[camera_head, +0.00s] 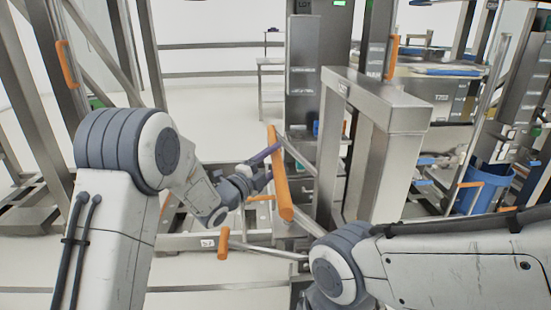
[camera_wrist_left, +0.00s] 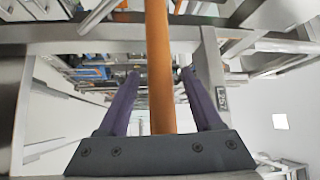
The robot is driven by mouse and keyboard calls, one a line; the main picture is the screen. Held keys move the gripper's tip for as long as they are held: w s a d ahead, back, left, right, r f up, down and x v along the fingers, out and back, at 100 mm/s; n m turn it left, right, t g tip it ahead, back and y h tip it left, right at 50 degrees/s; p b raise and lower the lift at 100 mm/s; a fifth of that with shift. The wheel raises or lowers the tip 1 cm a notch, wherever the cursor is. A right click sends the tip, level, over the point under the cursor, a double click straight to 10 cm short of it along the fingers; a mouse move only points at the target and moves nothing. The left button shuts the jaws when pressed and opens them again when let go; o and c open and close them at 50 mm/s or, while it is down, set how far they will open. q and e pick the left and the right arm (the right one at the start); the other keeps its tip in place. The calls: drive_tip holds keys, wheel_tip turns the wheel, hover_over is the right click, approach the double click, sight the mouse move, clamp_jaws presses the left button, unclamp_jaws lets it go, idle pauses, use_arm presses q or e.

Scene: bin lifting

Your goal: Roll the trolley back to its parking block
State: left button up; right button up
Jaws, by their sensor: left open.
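An orange handle bar (camera_head: 280,175) stands at a slant in the middle of the head view, on steel framework that looks like the trolley (camera_head: 180,242). My left gripper (camera_head: 268,165) has dark purple fingers and is at the bar's left side. In the left wrist view, the orange bar (camera_wrist_left: 160,65) runs between the two open fingers of the left gripper (camera_wrist_left: 160,74), with a gap on each side. My right arm comes in from the lower right, but its gripper is out of sight. I cannot make out the parking block.
A steel column with a boxy top (camera_head: 385,105) stands just right of the bar. A smaller orange grip (camera_head: 223,244) on a rod is below. A blue bin (camera_head: 482,188) and cluttered steel racks are at the right. Pale floor shows bare at the back left.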

use_arm(q)
clamp_jaws()
idle(1.5)
